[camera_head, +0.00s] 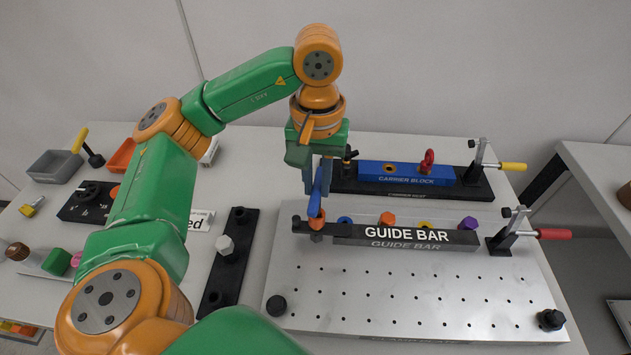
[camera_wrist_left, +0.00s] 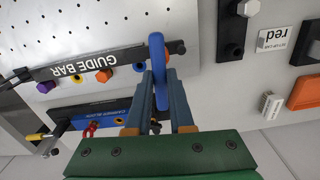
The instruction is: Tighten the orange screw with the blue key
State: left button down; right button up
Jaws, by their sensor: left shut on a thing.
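My left gripper (camera_head: 318,185) is shut on the blue key (camera_head: 316,202), which hangs downward at the left end of the black guide bar (camera_head: 455,238). The key also shows between the fingers in the wrist view (camera_wrist_left: 157,62). A small orange part (camera_head: 317,222) shows at the key's lower end; I cannot tell whether they touch. An orange hex-headed screw (camera_head: 387,218) stands behind the guide bar, right of the key, and also shows in the wrist view (camera_wrist_left: 103,75). My right gripper is not in view.
A purple hex head (camera_head: 468,223) is near the bar's right end. A blue carrier block (camera_head: 408,173) stands behind. Toggle clamps with red (camera_head: 555,234) and yellow handles are at the right. The perforated plate (camera_head: 400,290) is bare in front.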

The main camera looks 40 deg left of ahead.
pick_arm(q)
jog(key=c, duration=1.1)
grip_release()
jog(key=shift+m, duration=0.8)
jog(key=shift+c, duration=0.2)
jog(key=shift+o, duration=1.1)
jog(key=shift+w, duration=0.1)
notch_tip(320, 180, up, 6)
jog(key=p, duration=0.6)
jog(key=shift+r, duration=0.25)
jog(key=shift+f, duration=0.2)
notch_tip(320, 180, up, 7)
jog(key=p, duration=0.2)
